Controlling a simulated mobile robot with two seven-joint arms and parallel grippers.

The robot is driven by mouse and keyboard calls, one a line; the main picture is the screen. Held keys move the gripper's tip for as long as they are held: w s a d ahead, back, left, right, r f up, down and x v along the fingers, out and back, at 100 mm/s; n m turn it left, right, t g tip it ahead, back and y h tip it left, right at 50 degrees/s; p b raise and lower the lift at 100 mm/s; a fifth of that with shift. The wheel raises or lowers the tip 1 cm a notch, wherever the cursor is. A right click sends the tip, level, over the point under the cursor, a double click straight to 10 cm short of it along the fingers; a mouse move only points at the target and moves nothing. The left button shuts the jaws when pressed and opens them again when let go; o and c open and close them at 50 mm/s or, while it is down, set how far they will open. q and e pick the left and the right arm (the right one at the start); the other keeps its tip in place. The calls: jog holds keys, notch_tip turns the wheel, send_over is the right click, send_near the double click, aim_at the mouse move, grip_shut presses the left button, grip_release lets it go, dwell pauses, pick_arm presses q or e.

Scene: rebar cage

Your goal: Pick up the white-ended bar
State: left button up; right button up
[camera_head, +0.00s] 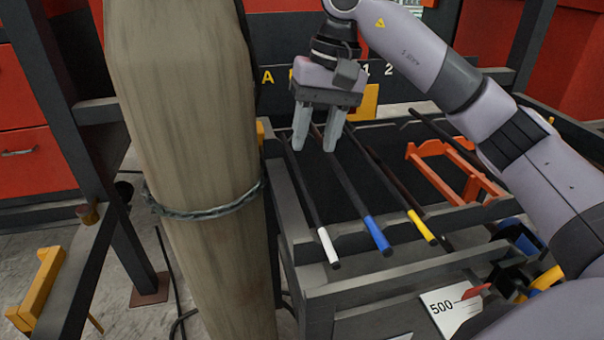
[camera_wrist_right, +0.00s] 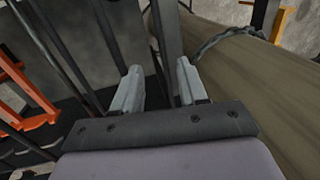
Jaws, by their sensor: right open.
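The white-ended bar (camera_head: 305,190) is a thin dark rod with a white band near its near end. It lies lengthwise in the dark rack (camera_head: 310,294), leftmost of the colour-ended bars. My right gripper (camera_head: 314,149) is open and empty, pointing down over the far part of the rack. Its fingertips look close to the white-ended and blue-ended bars, but the height between them is hard to judge. In the right wrist view the open fingers (camera_wrist_right: 159,68) have dark rods around and beyond them. No coloured ends show there. My left gripper is not in view.
A blue-ended bar (camera_head: 356,194) and a yellow-ended bar (camera_head: 391,183) lie to the right. An orange frame (camera_head: 440,175) sits further right.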

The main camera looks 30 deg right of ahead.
aim_at(303, 181)
jog(key=f, duration=0.2)
jog(key=a+f, duration=0.1)
jog(key=f, duration=0.3)
jog(key=shift+a+f, duration=0.2)
jog(key=shift+a, duration=0.1)
grip_shut()
